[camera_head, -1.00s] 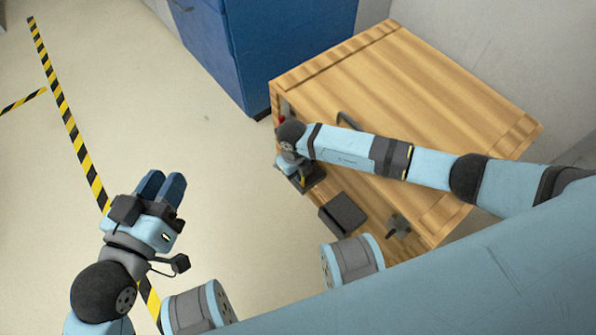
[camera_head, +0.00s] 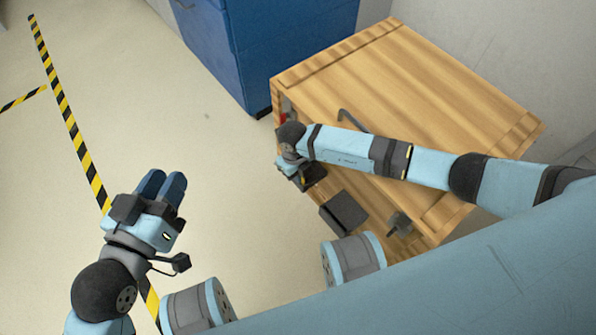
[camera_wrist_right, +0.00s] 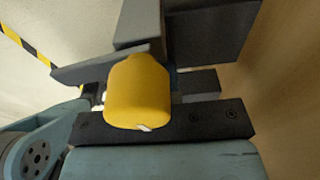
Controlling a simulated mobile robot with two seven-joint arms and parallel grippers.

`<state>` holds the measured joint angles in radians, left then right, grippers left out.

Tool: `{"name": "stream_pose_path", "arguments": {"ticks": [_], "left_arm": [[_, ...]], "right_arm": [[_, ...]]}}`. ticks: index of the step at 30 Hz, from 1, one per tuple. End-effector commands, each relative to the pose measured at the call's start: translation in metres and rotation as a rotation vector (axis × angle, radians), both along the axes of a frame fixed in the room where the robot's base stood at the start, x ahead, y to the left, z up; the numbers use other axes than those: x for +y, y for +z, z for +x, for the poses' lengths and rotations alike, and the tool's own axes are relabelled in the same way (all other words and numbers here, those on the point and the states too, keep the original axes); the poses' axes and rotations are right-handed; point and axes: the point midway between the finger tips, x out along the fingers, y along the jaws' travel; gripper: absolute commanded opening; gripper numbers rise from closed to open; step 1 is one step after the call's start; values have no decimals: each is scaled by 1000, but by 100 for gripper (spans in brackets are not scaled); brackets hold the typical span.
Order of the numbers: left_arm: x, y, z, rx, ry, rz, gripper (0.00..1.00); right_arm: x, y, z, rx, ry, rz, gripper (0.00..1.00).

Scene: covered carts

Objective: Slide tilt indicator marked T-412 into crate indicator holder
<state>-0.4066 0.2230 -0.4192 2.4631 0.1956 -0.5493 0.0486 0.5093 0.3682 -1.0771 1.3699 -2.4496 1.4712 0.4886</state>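A rounded yellow piece, which I take to be the tilt indicator (camera_wrist_right: 138,92), sits at my right gripper in the right wrist view. No T-412 marking is readable. My right gripper (camera_head: 289,172) is at the left side of the wooden crate (camera_head: 420,90) and appears shut on the yellow piece; its fingertips are mostly hidden. A dark bracket (camera_head: 314,178), perhaps the indicator holder, is on the crate side right beside the gripper. Dark plates (camera_wrist_right: 140,22) show close behind the yellow piece; I cannot tell whether they touch. My left gripper (camera_head: 163,187) is empty over the floor, its blue fingers close together.
A dark box (camera_head: 343,212) and a metal latch (camera_head: 399,224) are on the same crate side. A dark handle (camera_head: 350,120) and a red part (camera_head: 283,117) are near the gripper. A blue cabinet (camera_head: 265,40) stands behind. The floor at left is clear, with striped tape (camera_head: 70,125).

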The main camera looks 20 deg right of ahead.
Motion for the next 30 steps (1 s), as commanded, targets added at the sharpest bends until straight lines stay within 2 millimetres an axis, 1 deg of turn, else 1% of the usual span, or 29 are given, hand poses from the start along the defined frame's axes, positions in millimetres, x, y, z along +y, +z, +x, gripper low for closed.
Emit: {"name": "stream_pose_path", "arguments": {"ticks": [2,20,30], "left_arm": [[0,4,0,-1,0,1,30],[0,29,1,-2,0,2,30],[0,29,1,-2,0,2,30]], "right_arm": [[-4,2,-1,6,-4,-4,0],[-3,30,1,1,-4,-2,0],[-2,30,0,2,-2,-1,0]]}}
